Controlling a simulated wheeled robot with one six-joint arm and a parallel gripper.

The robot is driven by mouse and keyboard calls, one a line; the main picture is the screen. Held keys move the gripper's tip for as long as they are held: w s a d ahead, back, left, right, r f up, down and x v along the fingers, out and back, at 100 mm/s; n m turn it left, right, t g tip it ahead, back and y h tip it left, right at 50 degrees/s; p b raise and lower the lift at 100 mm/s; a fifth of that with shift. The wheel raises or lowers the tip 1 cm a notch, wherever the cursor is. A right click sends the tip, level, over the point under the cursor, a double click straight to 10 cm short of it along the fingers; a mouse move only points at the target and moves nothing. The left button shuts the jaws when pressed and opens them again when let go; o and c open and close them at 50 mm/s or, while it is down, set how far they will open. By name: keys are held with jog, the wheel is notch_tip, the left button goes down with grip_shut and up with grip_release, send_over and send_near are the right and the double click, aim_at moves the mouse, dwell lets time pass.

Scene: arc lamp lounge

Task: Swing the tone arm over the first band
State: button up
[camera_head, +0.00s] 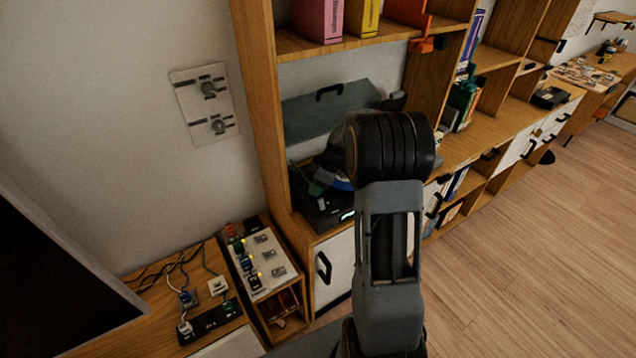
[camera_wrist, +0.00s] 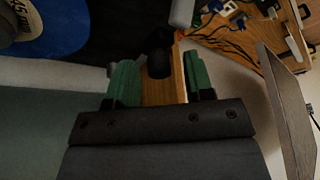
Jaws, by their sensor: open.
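The black turntable (camera_head: 318,207) sits in the wooden shelf bay, with its grey-green lid (camera_head: 345,100) raised behind it. My arm hides much of it in the head view. In the wrist view, part of the record's blue label (camera_wrist: 58,30) shows at upper left on a dark disc. My gripper (camera_wrist: 160,66) is open, its green fingers apart. A dark, rounded, upright piece (camera_wrist: 159,50) shows in the gap between the fingertips; I cannot tell whether it is part of the tone arm or whether either finger touches it. The tone arm is not clearly visible in the head view.
A panel of coloured switches (camera_head: 262,262) and a wooden desk with cables and small plugs (camera_head: 185,300) stand left of the turntable. A wooden upright bounds the bay on the left. Books (camera_head: 318,18) stand on the shelf above. The floor (camera_head: 520,240) at right is clear.

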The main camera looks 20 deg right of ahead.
jog(key=shift+c, duration=0.5)
grip_shut()
